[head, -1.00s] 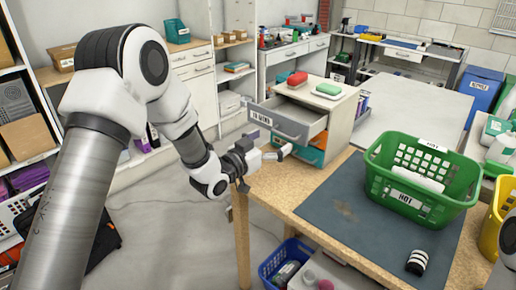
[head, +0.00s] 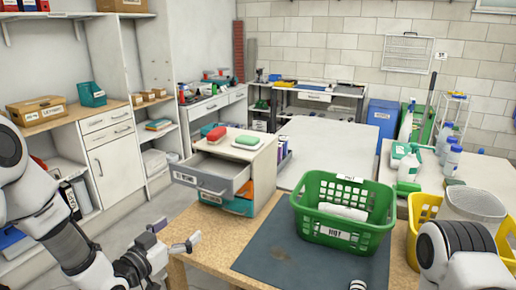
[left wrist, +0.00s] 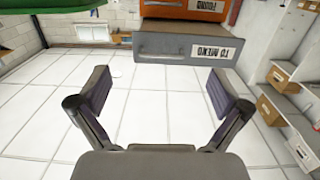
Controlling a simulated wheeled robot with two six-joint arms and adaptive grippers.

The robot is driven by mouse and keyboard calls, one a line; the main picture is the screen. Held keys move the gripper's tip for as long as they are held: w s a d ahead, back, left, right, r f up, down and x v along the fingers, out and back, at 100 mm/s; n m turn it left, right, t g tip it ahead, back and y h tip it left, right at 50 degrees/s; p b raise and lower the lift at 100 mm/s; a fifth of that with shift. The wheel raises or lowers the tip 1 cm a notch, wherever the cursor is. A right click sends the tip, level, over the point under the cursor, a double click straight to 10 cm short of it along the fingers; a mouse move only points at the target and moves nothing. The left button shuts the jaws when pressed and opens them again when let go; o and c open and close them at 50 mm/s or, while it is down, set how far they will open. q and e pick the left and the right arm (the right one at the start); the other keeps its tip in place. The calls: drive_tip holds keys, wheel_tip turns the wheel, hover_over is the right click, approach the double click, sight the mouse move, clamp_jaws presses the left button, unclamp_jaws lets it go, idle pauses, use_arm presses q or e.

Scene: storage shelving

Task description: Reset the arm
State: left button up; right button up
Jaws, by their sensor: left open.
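My left arm enters the head view at the left, with its left gripper (head: 176,236) open and empty beside the near left corner of the wooden table. The left wrist view shows its two fingers (left wrist: 160,92) wide apart with only floor between them. A grey drawer (head: 208,180) stands pulled out of a small white cabinet (head: 266,172) beyond the gripper. The drawer front also shows upside down at the top of the left wrist view (left wrist: 175,47), apart from the fingers.
A green basket (head: 345,232) with something white inside stands on the dark mat (head: 268,262). A yellow basket (head: 424,208) stands at the right. A red and a green item lie on the cabinet. Shelves line the left wall.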

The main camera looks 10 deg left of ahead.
use_arm(q)
drive_tip(key=s+d+f+g+y+p, duration=0.1)
drive_tip(key=s+f+g, duration=0.2)
drive_tip(key=s+f, duration=0.35)
drive_tip(key=s+d+f+n+g+y, duration=0.1)
drive_tip(key=s+f+g, duration=0.25)
drive_tip(key=f, duration=0.65)
drive_tip(key=s+d+f+g+y+p, duration=0.1)
drive_tip(key=s+f+g, duration=0.1)
drive_tip(key=s+f, duration=0.5)
drive_tip(key=s+a+f+n+g+y, duration=0.1)
drive_tip(key=s+f+g, duration=0.2)
drive_tip(key=s, duration=0.5)
drive_tip(key=s+a+f+n+g+y, duration=0.2)
drive_tip(key=s+f+g, duration=0.2)
drive_tip(key=s, duration=0.4)
drive_tip(key=shift+s+a, duration=0.2)
drive_tip(key=shift+s, duration=0.2)
drive_tip(key=shift+w+g, duration=0.1)
drive_tip(key=shift+g, duration=0.15)
